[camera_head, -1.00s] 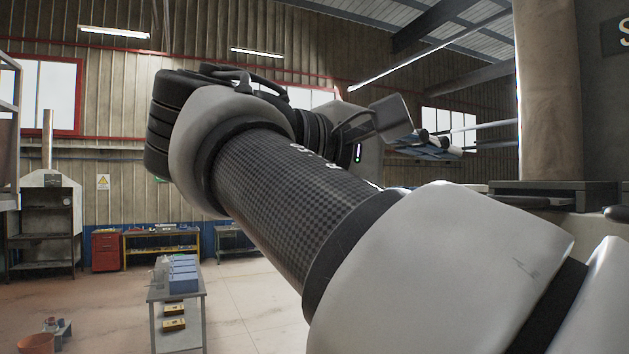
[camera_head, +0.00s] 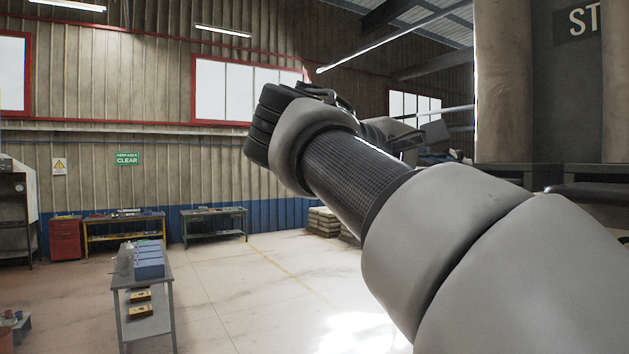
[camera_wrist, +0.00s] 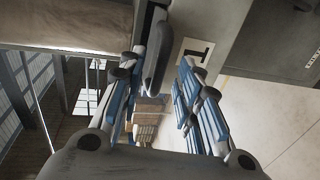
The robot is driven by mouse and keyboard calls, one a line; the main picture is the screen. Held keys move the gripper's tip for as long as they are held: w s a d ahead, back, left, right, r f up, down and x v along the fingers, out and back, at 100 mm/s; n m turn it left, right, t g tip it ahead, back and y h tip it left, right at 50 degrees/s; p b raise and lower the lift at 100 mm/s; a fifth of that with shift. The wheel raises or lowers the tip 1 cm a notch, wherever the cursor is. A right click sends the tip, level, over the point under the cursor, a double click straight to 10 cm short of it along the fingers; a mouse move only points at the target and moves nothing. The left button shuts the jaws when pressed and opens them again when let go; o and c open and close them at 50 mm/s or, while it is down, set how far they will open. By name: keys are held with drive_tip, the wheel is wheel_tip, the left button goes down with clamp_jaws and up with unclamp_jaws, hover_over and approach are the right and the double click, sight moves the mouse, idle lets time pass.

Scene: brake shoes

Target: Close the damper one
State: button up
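My gripper (camera_wrist: 163,60) is open in the wrist view, with blue-and-grey fingers on both sides. A dark grey rounded bar, apparently a handle (camera_wrist: 157,52), lies between the fingertips, close to the left finger. I cannot tell whether they touch. Beside it is a pale plate marked 1 (camera_wrist: 196,50), seen sideways, on a grey panel. In the head view my gripper (camera_head: 440,157) shows only in part beyond my arm. My arm hides much of it, and I cannot make out the handle between the fingers there. The damper's position is unclear.
A tall grey structure with an ST sign (camera_head: 585,20) and a ledge (camera_head: 520,177) stands close at the right. A small table with blue boxes (camera_head: 148,260) is at the lower left. Workbenches (camera_head: 212,222) line the back wall. The middle floor is open.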

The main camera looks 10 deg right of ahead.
drive_tip(key=shift+x, duration=1.6)
clamp_jaws()
